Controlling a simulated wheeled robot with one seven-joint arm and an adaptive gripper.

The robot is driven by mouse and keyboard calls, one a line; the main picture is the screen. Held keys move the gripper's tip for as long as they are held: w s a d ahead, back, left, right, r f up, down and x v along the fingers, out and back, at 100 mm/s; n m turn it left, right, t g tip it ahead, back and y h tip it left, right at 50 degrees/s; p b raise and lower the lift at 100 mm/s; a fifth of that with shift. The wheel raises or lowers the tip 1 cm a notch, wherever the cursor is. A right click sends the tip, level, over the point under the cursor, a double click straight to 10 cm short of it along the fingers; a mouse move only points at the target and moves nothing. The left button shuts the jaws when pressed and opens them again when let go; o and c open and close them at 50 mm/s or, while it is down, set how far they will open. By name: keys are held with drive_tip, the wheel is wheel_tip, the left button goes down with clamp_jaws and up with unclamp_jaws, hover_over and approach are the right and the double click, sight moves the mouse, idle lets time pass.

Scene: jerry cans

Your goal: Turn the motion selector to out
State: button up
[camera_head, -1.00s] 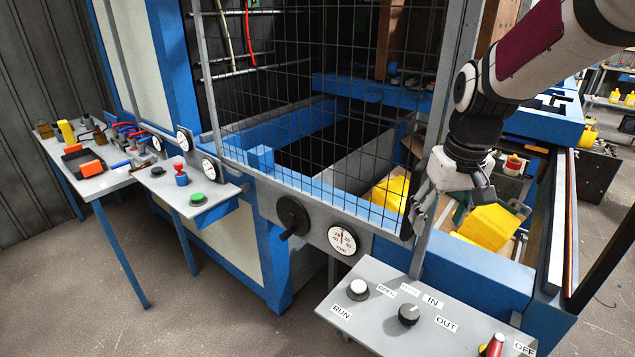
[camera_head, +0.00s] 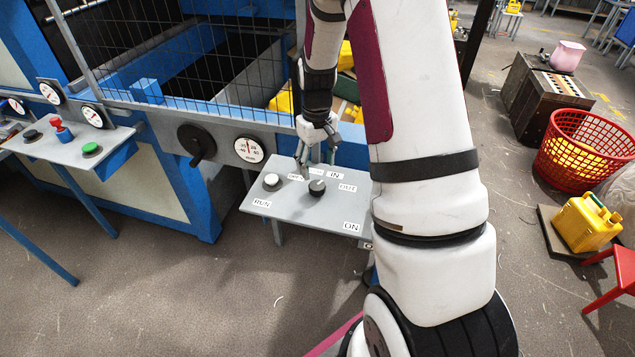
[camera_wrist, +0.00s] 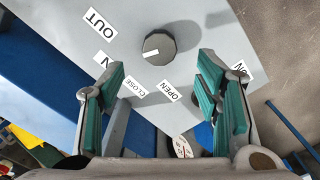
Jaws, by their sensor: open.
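The motion selector is a black round knob (camera_head: 316,187) with a white pointer mark, on a grey control panel (camera_head: 285,205). It also shows in the wrist view (camera_wrist: 158,47), where its mark points left and slightly down, roughly toward the IN label (camera_wrist: 104,60). The OUT label (camera_head: 347,188) lies right of the knob in the head view, and OPEN and CLOSE labels (camera_wrist: 134,87) sit near it. My gripper (camera_head: 318,168) is open above the panel, just behind the knob. In the wrist view the teal-padded fingers (camera_wrist: 162,75) are apart, with the knob beyond their tips and nothing between them.
An ON label (camera_head: 351,226) is at the front right, partly beside my arm. A black crank handle (camera_head: 197,143) and dial (camera_head: 249,149) are behind. A wire mesh guard (camera_head: 210,60) stands close by.

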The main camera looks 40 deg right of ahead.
sight(317, 185)
wheel_tip(317, 185, down, 7)
drive_tip(key=shift+f+p, duration=0.2)
drive_tip(key=shift+p, duration=0.25)
drive_tip(key=c, duration=1.2)
